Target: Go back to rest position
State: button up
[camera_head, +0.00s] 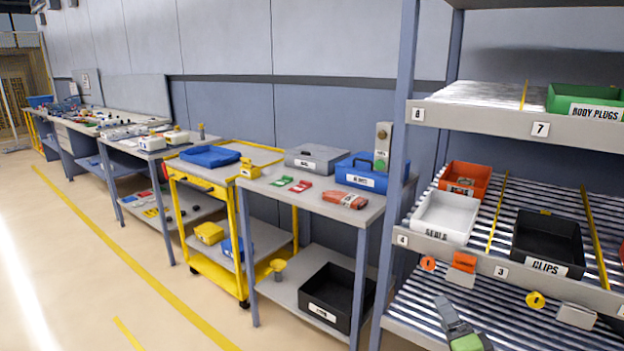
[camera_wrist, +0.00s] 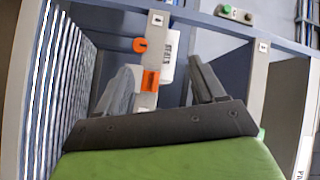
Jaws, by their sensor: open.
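My gripper (camera_head: 449,311) shows at the bottom right of the head view, in front of the lower roller level of the shelf rack. In the wrist view its two dark fingers (camera_wrist: 162,72) stand apart with nothing held between them. Behind the gap in that view are an orange tag (camera_wrist: 150,81), a round orange tag (camera_wrist: 139,45) and part of a white bin (camera_wrist: 168,66). In the head view the white bin (camera_head: 445,216) marked SEALS sits on the rack's middle level, above and apart from my gripper.
The rack also holds a black CLIPS bin (camera_head: 547,243), an orange bin (camera_head: 466,179) and a green BODY PLUGS bin (camera_head: 590,98). A grey post (camera_head: 398,170) stands left of my gripper. A workbench (camera_head: 330,207) and yellow cart (camera_head: 207,190) stand further left. The floor at left is clear.

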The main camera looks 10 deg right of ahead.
jog(key=w+a+n+g+y, duration=0.3)
jog(key=a+n+y, duration=0.55)
jog(key=a, duration=0.65)
jog(key=s+a+f+n+g, duration=0.3)
jog(key=s+a+n+g, duration=0.45)
jog(key=a, duration=0.35)
jog(key=s+d+r+g+h, duration=0.1)
jog(key=s+r+h, duration=0.1)
jog(key=s+r, duration=0.45)
jog(key=s+r+g+h, duration=0.1)
jog(key=s+r+h, duration=0.2)
jog(key=s, duration=0.7)
notch_tip(320, 180, up, 17)
jog(key=p, duration=1.8)
jog(key=shift+r, duration=0.15)
jog(key=shift+w, duration=0.1)
